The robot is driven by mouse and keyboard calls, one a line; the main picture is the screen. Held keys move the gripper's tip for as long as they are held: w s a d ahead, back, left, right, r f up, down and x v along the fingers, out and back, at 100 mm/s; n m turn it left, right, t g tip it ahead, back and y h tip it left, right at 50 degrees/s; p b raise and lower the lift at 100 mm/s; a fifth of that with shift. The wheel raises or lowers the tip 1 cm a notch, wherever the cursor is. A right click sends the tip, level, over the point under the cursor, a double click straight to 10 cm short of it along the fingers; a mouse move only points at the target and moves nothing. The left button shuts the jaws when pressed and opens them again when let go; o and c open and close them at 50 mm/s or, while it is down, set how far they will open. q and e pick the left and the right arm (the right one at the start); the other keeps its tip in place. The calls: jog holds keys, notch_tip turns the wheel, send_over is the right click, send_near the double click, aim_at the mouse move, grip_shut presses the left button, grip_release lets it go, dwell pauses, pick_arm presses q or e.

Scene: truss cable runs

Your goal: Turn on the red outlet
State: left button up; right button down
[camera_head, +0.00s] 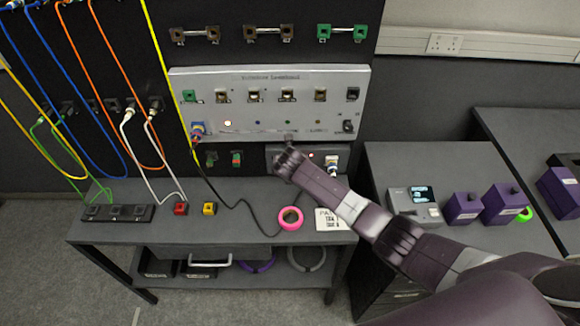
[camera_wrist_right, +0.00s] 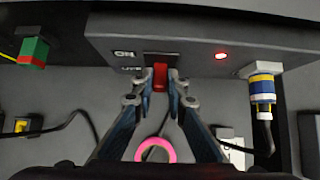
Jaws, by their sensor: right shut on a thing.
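A grey outlet box (camera_wrist_right: 110,45) with an "ON" label fills the top of the right wrist view. A red rocker switch (camera_wrist_right: 160,76) sits at its front edge, and a small red light (camera_wrist_right: 221,56) glows beside it. My right gripper (camera_wrist_right: 160,88) has its fingertips closed on either side of the red switch. A blue, yellow and white plug (camera_wrist_right: 263,88) with a black cable is in the box's right side. In the head view, the box (camera_head: 275,151) is partly hidden by my right arm, which reaches in from the lower right. My left gripper is out of view.
A silver panel (camera_head: 270,78) with sockets and lights is above the box. The bench (camera_head: 245,190) below holds a pink ring (camera_head: 290,218), a white card (camera_head: 328,220), red (camera_head: 181,208) and yellow (camera_head: 209,208) blocks. Cables hang at the left.

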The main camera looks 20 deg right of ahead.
jog(key=shift+w+d+r+g+y, duration=0.1)
jog(key=shift+w+r+g+y, duration=0.25)
jog(key=shift+g, duration=0.55)
jog(key=shift+r, duration=0.1)
jog(key=c, duration=1.9)
grip_release()
jog(key=shift+c, duration=0.2)
jog(key=shift+s, duration=0.1)
jog(key=v, duration=1.1)
jog(key=shift+r, duration=0.4)
jog(key=shift+s, duration=0.1)
